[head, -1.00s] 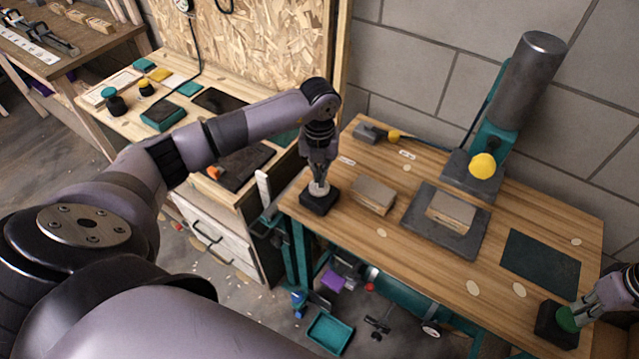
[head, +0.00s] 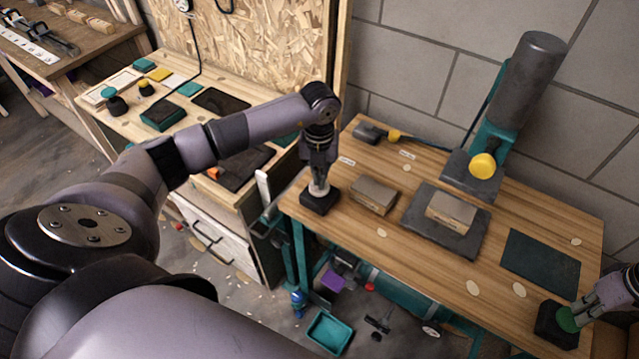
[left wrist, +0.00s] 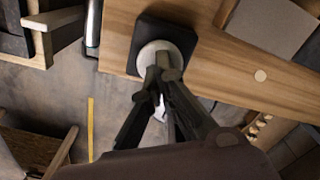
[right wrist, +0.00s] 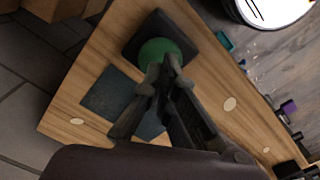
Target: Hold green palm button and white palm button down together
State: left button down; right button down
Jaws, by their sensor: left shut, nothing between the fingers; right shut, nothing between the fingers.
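The white palm button (head: 318,190) sits on a black square base at the left end of the wooden bench. My left gripper (head: 320,182) is shut and points down onto it, its fingertips at the white cap. In the left wrist view the fingertips overlap the white button (left wrist: 152,52). The green palm button (head: 567,320) sits on a black base at the bench's near right corner. My right gripper (head: 578,315) is shut with its fingertips at the green cap. In the right wrist view the fingertips overlap the green button (right wrist: 158,50). How far either cap is pressed cannot be told.
The bench (head: 400,262) carries a wooden block (head: 373,194), another block (head: 450,212) on a dark grey plate (head: 425,236), and a dark green mat (head: 541,262). A press column (head: 525,75) with a yellow knob (head: 483,166) stands at the back.

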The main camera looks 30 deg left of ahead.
aim_at(571, 319)
pick_arm(q)
jog(key=shift+f, duration=0.95)
pick_arm(e)
jog(key=shift+f, duration=1.5)
dwell(0.8)
